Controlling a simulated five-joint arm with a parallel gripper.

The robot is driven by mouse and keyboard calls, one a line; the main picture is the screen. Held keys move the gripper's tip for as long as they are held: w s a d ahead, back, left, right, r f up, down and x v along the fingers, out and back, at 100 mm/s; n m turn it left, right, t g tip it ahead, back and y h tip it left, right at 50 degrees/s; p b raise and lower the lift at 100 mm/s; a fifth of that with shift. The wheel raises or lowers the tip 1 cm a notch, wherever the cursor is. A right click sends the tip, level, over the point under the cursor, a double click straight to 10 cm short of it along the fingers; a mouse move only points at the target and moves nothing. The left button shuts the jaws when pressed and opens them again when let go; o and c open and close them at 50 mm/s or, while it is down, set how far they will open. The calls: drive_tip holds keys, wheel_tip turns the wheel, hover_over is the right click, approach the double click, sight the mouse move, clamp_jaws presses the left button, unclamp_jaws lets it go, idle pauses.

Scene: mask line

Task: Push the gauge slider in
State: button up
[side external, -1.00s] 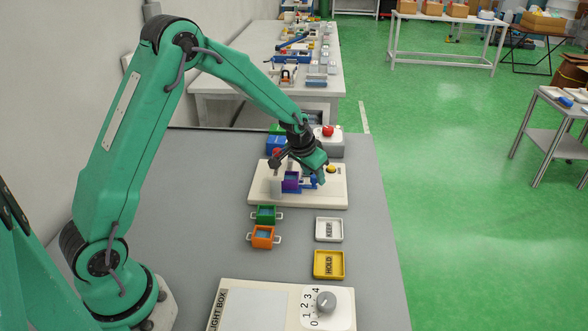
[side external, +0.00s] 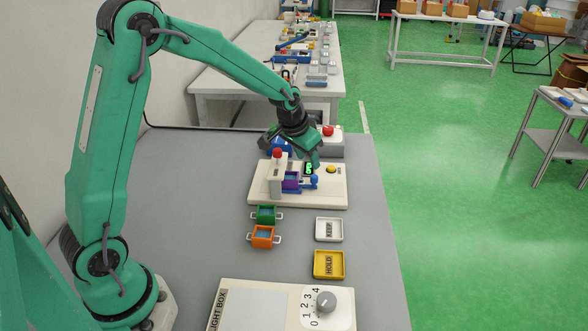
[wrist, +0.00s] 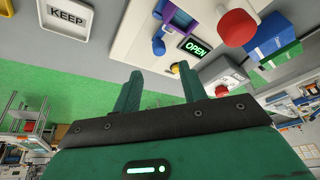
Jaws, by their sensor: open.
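The gauge is a cream board (side external: 258,190) with an upright post and red knob (side external: 277,153). A purple mask (side external: 291,181) sits in it, with the blue slider (side external: 314,181) on its right side. In the wrist view the blue slider (wrist: 158,42) stands out beside the purple mask (wrist: 180,17). A lit green display (wrist: 195,48) there reads OPEN. My gripper (wrist: 160,88) is open and empty, its fingers apart. In the side view my gripper (side external: 293,150) is above the far part of the gauge board, apart from the slider.
A yellow button (side external: 331,170) is on the board's right. Green (side external: 265,215) and orange (side external: 263,237) handled masks lie in front. A white KEEP tray (side external: 329,229), yellow HOLD tray (side external: 328,264) and light box (side external: 230,318) are nearer. A red button (side external: 328,131) stands behind.

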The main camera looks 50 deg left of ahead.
sight(314, 176)
drive_tip(key=shift+w, duration=0.2)
drive_tip(key=shift+w+a+g, duration=0.1)
drive_tip(key=shift+w+g, duration=0.9)
drive_tip(key=shift+w+a+r+g+h, duration=0.15)
drive_tip(key=shift+w+g, duration=0.15)
drive_tip(key=shift+g, duration=0.3)
drive_tip(key=shift+w+d+r+g+h, duration=0.15)
drive_tip(key=shift+w+g, duration=0.1)
drive_tip(key=shift+g, duration=0.35)
drive_tip(key=shift+f, duration=0.15)
drive_tip(key=shift+f, duration=3.9)
drive_tip(key=shift+a, duration=0.1)
clamp_jaws()
